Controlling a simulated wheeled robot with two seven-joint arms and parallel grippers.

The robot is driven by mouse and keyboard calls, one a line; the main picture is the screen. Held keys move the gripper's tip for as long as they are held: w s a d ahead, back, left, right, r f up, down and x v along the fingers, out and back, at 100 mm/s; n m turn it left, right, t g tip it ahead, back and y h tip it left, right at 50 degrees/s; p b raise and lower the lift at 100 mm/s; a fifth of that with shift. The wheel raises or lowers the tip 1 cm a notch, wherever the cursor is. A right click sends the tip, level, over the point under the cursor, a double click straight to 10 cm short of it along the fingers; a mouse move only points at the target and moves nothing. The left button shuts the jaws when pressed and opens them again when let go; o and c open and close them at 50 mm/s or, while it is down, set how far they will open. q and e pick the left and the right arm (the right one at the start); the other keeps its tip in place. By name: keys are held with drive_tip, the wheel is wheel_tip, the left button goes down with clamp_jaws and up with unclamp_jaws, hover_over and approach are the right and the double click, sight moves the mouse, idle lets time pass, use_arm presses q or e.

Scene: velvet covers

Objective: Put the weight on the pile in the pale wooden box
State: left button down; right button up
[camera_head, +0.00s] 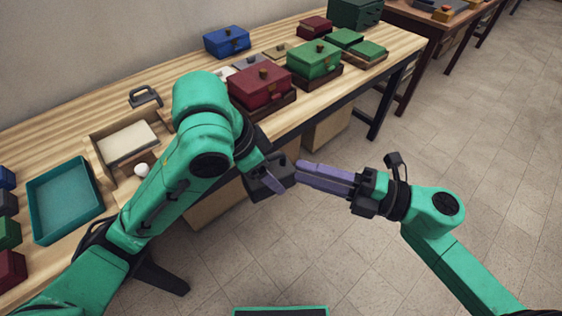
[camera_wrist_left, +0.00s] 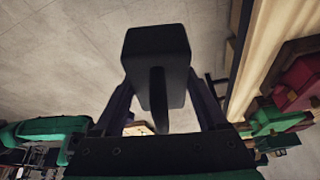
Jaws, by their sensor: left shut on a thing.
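My left gripper (camera_head: 274,183) is shut on a dark weight (camera_wrist_left: 158,62), held up in front of the table. In the left wrist view the weight is a black block with a bar-like handle between the two fingers. In the head view only part of it shows by the fingers. The pale wooden box (camera_head: 98,163) stands on the table at the left, with a flat cream pile (camera_head: 127,141) inside; my left arm hides its right side. My right gripper (camera_head: 300,172) is empty, pointing left near the weight; its finger gap is unclear.
A teal tray (camera_head: 68,200) lies left of the pale box. A dark handle-shaped thing (camera_head: 146,97) is behind it. Red (camera_head: 262,87), green (camera_head: 314,60) and blue (camera_head: 227,41) lidded boxes stand further along the table. The floor at the right is clear.

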sight(277, 173)
use_arm(q)
drive_tip(key=shift+r, duration=0.15)
use_arm(e)
drive_tip(key=x, duration=0.6)
drive_tip(key=shift+w+a, duration=0.1)
drive_tip(key=shift+a, duration=0.1)
clamp_jaws()
drive_tip(key=shift+f, duration=0.1)
use_arm(q)
drive_tip(key=shift+w+r, duration=0.1)
drive_tip(key=shift+r, duration=0.05)
use_arm(e)
drive_tip(key=shift+f, duration=0.2)
idle(0.4)
use_arm(q)
unclamp_jaws()
use_arm(e)
drive_tip(key=shift+r, duration=0.3)
